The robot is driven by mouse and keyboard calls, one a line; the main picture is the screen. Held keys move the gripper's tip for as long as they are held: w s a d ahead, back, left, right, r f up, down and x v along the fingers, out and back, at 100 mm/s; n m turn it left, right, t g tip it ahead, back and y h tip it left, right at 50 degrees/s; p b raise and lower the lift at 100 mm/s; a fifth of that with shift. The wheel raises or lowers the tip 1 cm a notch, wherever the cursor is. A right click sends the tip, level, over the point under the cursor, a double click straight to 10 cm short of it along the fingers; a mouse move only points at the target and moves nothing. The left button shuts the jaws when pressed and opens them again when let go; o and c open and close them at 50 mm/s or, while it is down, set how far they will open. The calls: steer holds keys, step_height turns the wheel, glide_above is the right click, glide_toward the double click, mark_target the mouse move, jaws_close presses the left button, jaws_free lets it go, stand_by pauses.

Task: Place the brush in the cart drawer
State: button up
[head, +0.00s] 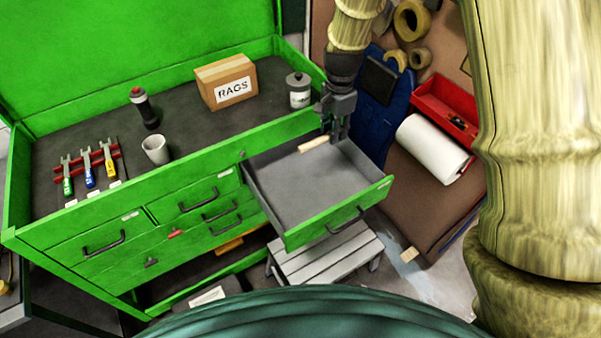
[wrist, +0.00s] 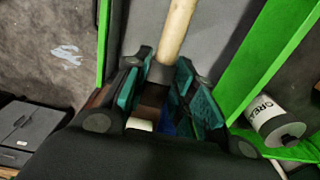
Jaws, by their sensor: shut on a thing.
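The brush (head: 314,145) shows as a pale wooden handle at my gripper (head: 334,128), over the back part of the open cart drawer (head: 318,190). My gripper is shut on the brush and points down. In the wrist view the brush handle (wrist: 176,30) runs up from between the fingers of my gripper (wrist: 163,78), above the grey drawer floor (wrist: 215,35). The brush head is mostly hidden between the fingers. I cannot tell whether the brush touches the drawer floor. The rest of the drawer looks empty.
A step stool (head: 325,258) stands below the drawer. A paper roll (head: 432,150) is at right.

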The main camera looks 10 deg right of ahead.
steer(key=shift+s+f+b, duration=0.35)
steer(key=shift+f+b, duration=0.3)
steer(key=b, duration=0.9)
glide_above(327, 190)
step_height(327, 190, down, 14)
steer(key=r, duration=0.1)
steer(key=shift+s+f+p, duration=0.1)
steer(key=shift+f+p, duration=1.75)
steer(key=shift+f, duration=3.7)
steer(key=shift+f, duration=0.1)
steer(key=o, duration=1)
step_height(327, 190, up, 12)
steer(key=b, duration=0.4)
